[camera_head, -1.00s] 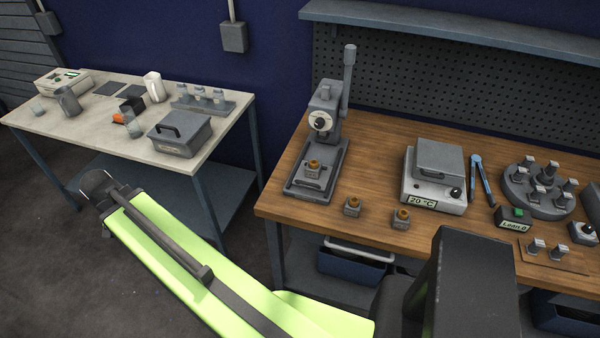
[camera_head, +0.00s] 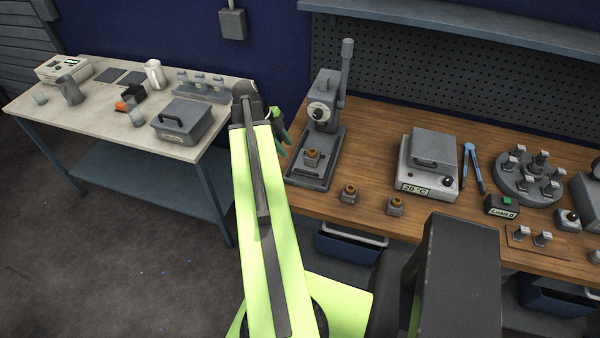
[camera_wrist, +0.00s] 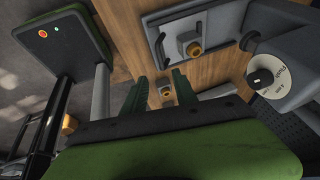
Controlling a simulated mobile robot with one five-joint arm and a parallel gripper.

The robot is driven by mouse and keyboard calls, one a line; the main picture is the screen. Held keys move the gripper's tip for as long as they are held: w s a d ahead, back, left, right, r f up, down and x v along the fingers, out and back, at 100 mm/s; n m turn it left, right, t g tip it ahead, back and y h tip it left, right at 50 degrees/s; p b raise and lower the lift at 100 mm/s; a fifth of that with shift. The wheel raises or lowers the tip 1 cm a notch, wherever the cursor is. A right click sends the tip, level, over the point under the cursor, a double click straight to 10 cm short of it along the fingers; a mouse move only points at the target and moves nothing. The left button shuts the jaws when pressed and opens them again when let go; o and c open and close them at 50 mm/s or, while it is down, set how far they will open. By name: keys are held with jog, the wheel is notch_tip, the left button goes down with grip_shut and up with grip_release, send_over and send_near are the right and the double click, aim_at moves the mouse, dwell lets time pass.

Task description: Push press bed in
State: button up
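The press (camera_head: 322,112) stands at the left end of the wooden bench, with a dial on its head and a lever rising behind. Its grey bed (camera_head: 325,168) extends forward from under the head. A grey block with a brass top (camera_head: 311,157) sits on the bed. In the wrist view the bed (camera_wrist: 215,22) is at the top, with a dark handle (camera_wrist: 160,46) on its near edge; the press head (camera_wrist: 285,75) is at right. My gripper (camera_head: 280,130) is left of the press, apart from it. Its green fingers (camera_wrist: 160,92) are spread and empty.
Two more brass-topped blocks (camera_head: 349,193) (camera_head: 395,205) stand on the bench in front of the press. A hotplate (camera_head: 430,165) is to the right. A pale table (camera_head: 75,125) with a lidded grey box (camera_head: 182,123) stands left. A gap separates the table and bench.

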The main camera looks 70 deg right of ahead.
aim_at(300, 171)
jog(key=b+x, duration=1)
jog(key=x, duration=0.3)
jog(key=shift+f+b, duration=0.25)
jog(key=shift+b, duration=0.05)
grip_shut()
dwell(0.7)
